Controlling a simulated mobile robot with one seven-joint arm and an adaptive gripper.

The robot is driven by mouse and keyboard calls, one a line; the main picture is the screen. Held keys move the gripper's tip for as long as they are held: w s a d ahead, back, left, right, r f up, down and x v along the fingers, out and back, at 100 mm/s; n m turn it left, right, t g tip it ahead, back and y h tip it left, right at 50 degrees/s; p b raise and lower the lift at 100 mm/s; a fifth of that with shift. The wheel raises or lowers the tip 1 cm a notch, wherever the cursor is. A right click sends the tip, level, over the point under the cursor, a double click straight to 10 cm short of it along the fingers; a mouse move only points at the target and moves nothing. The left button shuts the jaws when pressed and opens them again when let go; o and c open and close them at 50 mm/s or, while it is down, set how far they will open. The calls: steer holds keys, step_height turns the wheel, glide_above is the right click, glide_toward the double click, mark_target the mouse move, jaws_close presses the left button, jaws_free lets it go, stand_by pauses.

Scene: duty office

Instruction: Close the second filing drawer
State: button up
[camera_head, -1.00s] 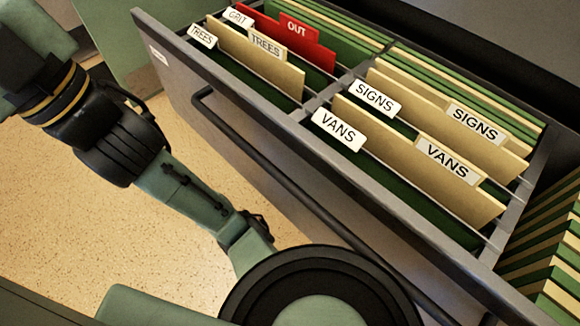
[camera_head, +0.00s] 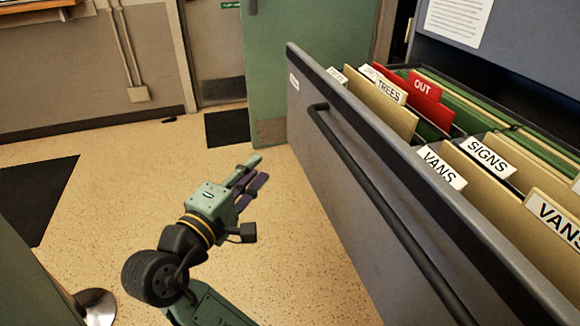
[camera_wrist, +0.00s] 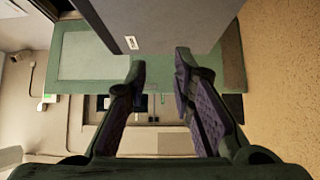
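A grey filing drawer (camera_head: 360,190) stands pulled far out on the right of the head view. Its front has a long dark bar handle (camera_head: 375,190) and a small label card near its far upper corner. Tabbed folders fill it. My gripper (camera_head: 261,168) is left of the drawer front, apart from it, with its fingers pointing away towards the doorway. In the wrist view the two fingers (camera_wrist: 160,60) are apart with nothing between them. The drawer's grey panel (camera_wrist: 175,18) and label card (camera_wrist: 131,43) show just beyond the fingertips. The drawer's rank in the cabinet cannot be told.
A green door (camera_head: 290,70) stands open behind the drawer's far end. Dark mats (camera_head: 35,195) lie on the speckled floor (camera_head: 130,180). A round metal base (camera_head: 97,305) is at the lower left. The floor left of the drawer is mostly clear.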

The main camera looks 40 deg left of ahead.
mark_target(310, 135)
steer(key=shift+d+f+h, duration=0.3)
steer(key=shift+f, duration=0.05)
steer(key=shift+c, duration=0.6)
steer(key=shift+w, duration=0.45)
steer(key=shift+c, duration=0.6)
steer(key=w, duration=0.5)
steer(key=w+a, duration=0.1)
steer(key=w, duration=0.2)
steer(key=shift+w+a+p, duration=0.1)
steer(key=shift+w+p, duration=0.15)
steer(key=shift+p, duration=0.1)
jaws_close()
steer(key=shift+w+d, duration=0.6)
steer(key=shift+w, duration=0.35)
steer(key=shift+w+d, duration=0.55)
steer(key=shift+w, duration=0.35)
